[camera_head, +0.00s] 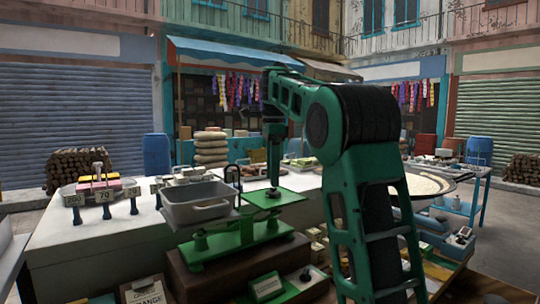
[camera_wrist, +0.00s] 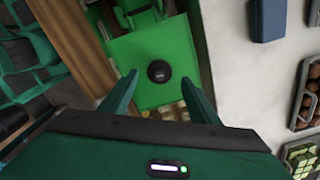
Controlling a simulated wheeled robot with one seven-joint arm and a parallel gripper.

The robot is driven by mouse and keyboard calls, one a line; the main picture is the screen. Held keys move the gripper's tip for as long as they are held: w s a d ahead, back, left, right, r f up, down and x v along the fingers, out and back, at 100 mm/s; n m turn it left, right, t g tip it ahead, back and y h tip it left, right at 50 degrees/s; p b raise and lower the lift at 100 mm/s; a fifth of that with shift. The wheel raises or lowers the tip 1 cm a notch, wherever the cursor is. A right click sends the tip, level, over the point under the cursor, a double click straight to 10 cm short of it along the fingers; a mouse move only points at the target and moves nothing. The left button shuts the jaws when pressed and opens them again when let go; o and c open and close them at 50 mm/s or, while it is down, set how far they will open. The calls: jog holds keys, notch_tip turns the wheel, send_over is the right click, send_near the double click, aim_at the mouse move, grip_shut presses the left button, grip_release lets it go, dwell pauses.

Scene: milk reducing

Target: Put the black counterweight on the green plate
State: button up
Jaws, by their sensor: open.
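The green plate (camera_head: 290,199) is the right-hand pan of a green balance scale (camera_head: 225,245); it also shows in the wrist view (camera_wrist: 185,45). A small round black counterweight (camera_head: 272,193) rests on the plate, and in the wrist view it lies near the plate's lower middle (camera_wrist: 159,71). My gripper (camera_head: 273,181) points down just above it. In the wrist view the gripper's two fingers (camera_wrist: 158,85) are spread apart, with the counterweight showing between them and clear space on both sides. Whether a finger touches the plate cannot be told.
A grey metal tub (camera_head: 197,204) sits on the scale's left side. Another small dark weight (camera_head: 305,274) lies in front, by a green label card (camera_head: 266,287). The white counter (camera_head: 105,235) has signs and goods behind the tub. My arm hides part of the right side.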

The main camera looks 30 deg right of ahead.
aim_at(273, 188)
notch_tip(273, 188, up, 8)
jog(key=shift+r, duration=0.2)
dwell(0.4)
jog(key=s+a+f+n, duration=0.1)
jog(key=s+f+n, duration=0.4)
jog(key=s+f, duration=0.6)
jog(key=s+a+f+n, duration=0.2)
jog(key=s+f+n, duration=0.4)
jog(key=s+f, duration=0.6)
jog(key=s+a+f+n, duration=0.2)
jog(key=s+f+n, duration=0.3)
jog(key=s+f, duration=0.7)
jog(key=shift+s+f+n, duration=0.15)
jog(key=shift+s+n, duration=0.15)
jog(key=shift+s, duration=0.4)
